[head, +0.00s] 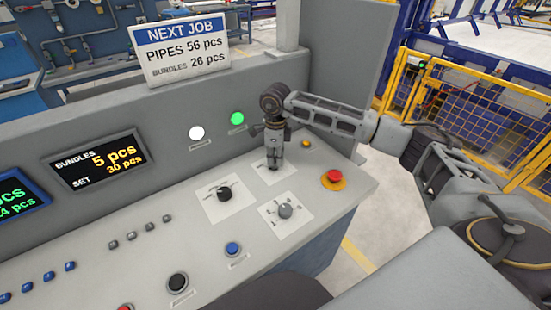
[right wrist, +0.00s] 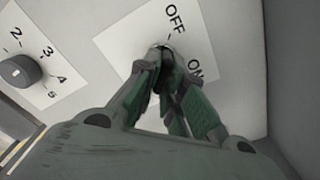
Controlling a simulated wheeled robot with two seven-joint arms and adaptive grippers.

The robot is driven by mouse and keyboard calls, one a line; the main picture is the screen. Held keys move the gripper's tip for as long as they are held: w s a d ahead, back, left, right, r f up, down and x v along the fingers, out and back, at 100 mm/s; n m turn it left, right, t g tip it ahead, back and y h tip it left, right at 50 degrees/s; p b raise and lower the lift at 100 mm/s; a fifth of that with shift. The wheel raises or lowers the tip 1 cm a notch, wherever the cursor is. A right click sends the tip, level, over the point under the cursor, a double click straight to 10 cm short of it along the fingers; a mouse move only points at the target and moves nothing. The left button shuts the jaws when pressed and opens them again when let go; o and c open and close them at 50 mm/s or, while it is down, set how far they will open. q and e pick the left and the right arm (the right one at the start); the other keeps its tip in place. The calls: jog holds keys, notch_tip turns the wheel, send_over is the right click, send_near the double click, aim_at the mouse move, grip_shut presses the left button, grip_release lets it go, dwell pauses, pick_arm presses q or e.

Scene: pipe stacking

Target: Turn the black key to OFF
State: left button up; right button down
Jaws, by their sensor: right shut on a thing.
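My right gripper (head: 273,163) points down at the console and is shut on the black key, at a white plate (right wrist: 125,42) marked OFF and ON. In the right wrist view its fingers (right wrist: 168,60) close around the key from both sides. Only a bit of dark and silver metal shows between the fingertips, beside the OFF label (right wrist: 175,18). The rest of the key is hidden, so its exact angle cannot be told. The ON label (right wrist: 196,70) is partly covered by a finger. My left gripper is not in view.
A black knob (head: 224,193), a grey knob (head: 285,211) and a red emergency button (head: 334,177) sit close by on the console. A grey upright panel (head: 170,120) with white and green lamps rises behind. Yellow fencing (head: 480,110) stands at right.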

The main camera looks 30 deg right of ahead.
jog(key=shift+r, duration=0.1)
jog(key=c, duration=1.6)
grip_release()
jog(key=shift+o, duration=0.3)
jog(key=shift+r, duration=0.85)
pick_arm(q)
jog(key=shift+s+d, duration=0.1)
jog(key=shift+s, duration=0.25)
pick_arm(e)
notch_tip(320, 180, up, 10)
jog(key=shift+r, duration=0.15)
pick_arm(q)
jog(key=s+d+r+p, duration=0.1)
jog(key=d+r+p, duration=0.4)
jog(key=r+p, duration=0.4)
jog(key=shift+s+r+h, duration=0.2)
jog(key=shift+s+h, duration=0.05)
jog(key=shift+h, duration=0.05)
pick_arm(e)
notch_tip(320, 180, up, 10)
jog(key=f, duration=0.1)
send_over(275, 157)
jog(key=shift+d+r, duration=0.1)
jog(key=shift+r, duration=0.15)
